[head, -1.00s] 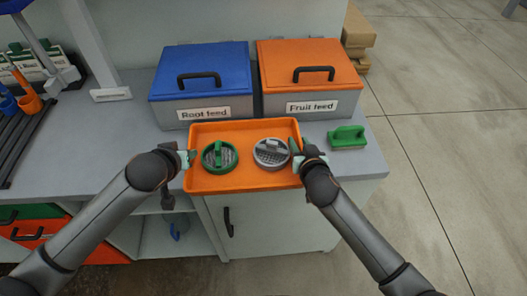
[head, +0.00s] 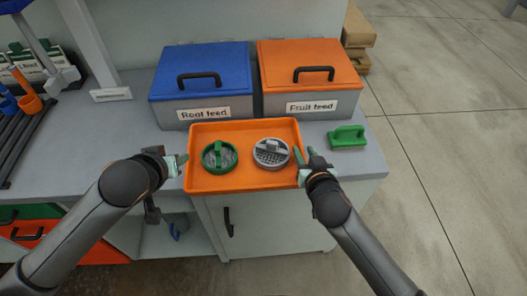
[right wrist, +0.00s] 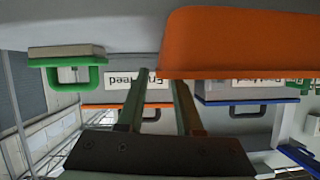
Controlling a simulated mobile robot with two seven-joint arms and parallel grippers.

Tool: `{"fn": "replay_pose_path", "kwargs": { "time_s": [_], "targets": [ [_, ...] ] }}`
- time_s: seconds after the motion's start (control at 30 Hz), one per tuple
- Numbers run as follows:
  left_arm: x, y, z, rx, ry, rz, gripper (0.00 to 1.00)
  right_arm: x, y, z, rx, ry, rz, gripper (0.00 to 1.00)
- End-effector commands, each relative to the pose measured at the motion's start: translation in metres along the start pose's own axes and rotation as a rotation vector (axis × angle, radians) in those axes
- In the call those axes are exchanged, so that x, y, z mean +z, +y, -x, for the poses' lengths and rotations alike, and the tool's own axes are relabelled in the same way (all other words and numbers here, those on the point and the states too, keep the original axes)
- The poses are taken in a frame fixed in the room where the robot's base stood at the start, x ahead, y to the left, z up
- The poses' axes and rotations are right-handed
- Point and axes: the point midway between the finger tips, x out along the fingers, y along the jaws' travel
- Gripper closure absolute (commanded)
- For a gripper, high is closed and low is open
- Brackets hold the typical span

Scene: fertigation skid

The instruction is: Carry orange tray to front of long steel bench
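The orange tray (head: 243,184) lies flat on the long steel bench (head: 80,130), at its front edge before two lidded bins. A green-rimmed round strainer (head: 219,157) and a grey round strainer (head: 271,153) sit in it. My right gripper (head: 303,154) is at the tray's right side with its fingers apart. In the right wrist view the fingers (right wrist: 160,80) are spread, with the tray's corner (right wrist: 230,45) beside and above them. My left gripper (head: 177,162) is just outside the tray's left side; its fingers look parted, though the arm partly hides them.
The blue-lidded Root feed bin (head: 200,75) and orange-lidded Fruit feed bin (head: 310,68) stand right behind the tray. A green-handled block (head: 347,137) lies to its right. Bench left of the tray is bare.

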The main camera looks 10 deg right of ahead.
Motion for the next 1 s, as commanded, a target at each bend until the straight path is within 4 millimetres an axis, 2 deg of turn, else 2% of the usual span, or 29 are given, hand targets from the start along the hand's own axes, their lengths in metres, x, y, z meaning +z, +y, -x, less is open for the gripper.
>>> {"fn": "replay_pose_path", "kwargs": {
  "time_s": [0.03,0.2,0.4,1.0],
  "targets": [
    [0.000,0.000,0.000,0.000,0.000,0.000,0.65,0.001,0.000,0.011,-0.002,-0.001,-0.003,0.65],
    [0.000,0.000,0.000,0.000,0.001,0.000,0.65,0.001,0.000,0.040,-0.001,-0.001,-0.002,0.65],
    [0.000,0.000,0.000,0.000,0.001,0.000,0.65,0.000,0.000,0.060,0.001,-0.001,-0.001,0.65],
    [0.000,0.000,0.000,0.001,0.001,0.000,0.65,0.000,0.000,0.065,0.000,0.000,0.000,0.65]
  ]
}}
